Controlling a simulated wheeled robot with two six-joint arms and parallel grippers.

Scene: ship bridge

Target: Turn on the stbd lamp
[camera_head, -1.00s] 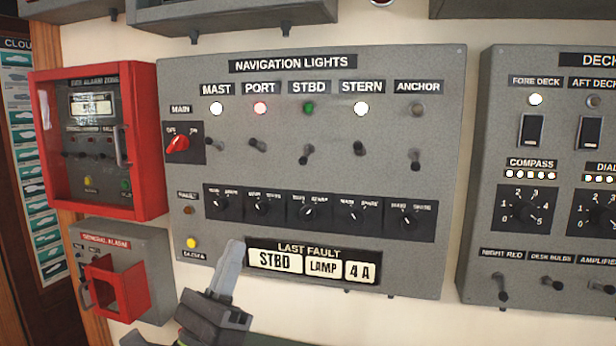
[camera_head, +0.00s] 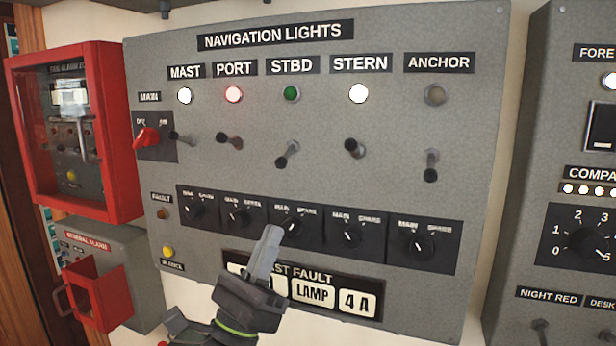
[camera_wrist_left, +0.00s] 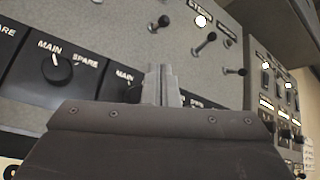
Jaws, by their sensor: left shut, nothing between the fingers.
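The navigation lights panel (camera_head: 400,110) fills the middle of the head view. Under the STBD label (camera_head: 292,66), the round lamp (camera_head: 291,93) is dark green, without the bright glow of the mast, port and stern lamps. Below it the STBD toggle (camera_head: 287,153) has its tip angled down. The STBD MAIN/SPARE knob (camera_head: 293,226) sits in the row beneath. My left gripper (camera_head: 270,235) is shut and empty, its tips just below and left of that knob; contact cannot be told. Its fingers also show in the wrist view (camera_wrist_left: 160,82). My right gripper is not visible.
Port (camera_head: 229,140), stern (camera_head: 354,148) and anchor (camera_head: 431,165) toggles flank the STBD one. The last fault display (camera_head: 313,292) is partly hidden by my gripper. A red alarm box (camera_head: 75,130) stands out at the left; another panel (camera_head: 570,200) is at the right.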

